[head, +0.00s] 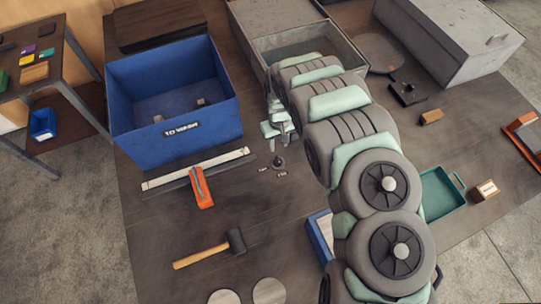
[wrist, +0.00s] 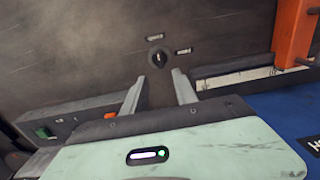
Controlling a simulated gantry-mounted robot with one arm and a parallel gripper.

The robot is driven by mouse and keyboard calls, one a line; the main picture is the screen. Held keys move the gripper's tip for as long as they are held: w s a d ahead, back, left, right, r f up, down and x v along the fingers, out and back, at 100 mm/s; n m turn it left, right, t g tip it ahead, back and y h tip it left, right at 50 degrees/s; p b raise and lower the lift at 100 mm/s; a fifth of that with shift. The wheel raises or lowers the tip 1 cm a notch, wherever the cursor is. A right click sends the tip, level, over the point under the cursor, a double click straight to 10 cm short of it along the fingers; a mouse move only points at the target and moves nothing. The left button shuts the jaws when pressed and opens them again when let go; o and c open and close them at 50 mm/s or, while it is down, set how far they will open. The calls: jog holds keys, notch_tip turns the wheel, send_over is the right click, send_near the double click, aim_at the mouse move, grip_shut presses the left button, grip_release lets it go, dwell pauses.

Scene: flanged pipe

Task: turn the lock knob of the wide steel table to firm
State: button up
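The lock knob (head: 278,162) is a small dark round knob on the top of the wide table (head: 150,240). Two small pale labels lie beside it, too small to read. In the wrist view the knob (wrist: 159,57) is just beyond my fingertips, with a light mark on its face; I cannot tell which label it points to. My gripper (head: 281,130) hangs near the knob, on its far side in the head view. In the wrist view my gripper (wrist: 159,74) has its two fingers apart, with nothing between them. The knob appears apart from both fingers.
A blue bin (head: 175,140) stands left of the knob. A long pale rule (head: 165,180) and an orange-handled tool (head: 202,188) lie in front of the bin. A mallet (head: 235,241) lies nearer. A grey open box (head: 340,45) is behind; a green tray (head: 440,195) is right.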

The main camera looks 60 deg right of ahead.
aim_at(278, 159)
notch_tip(278, 159, down, 11)
jog(key=shift+s+a+r+b, duration=0.1)
jog(key=shift+s+r+b, duration=0.05)
jog(key=shift+b, duration=0.35)
jog(key=shift+c, duration=0.3)
grip_shut()
dwell(0.4)
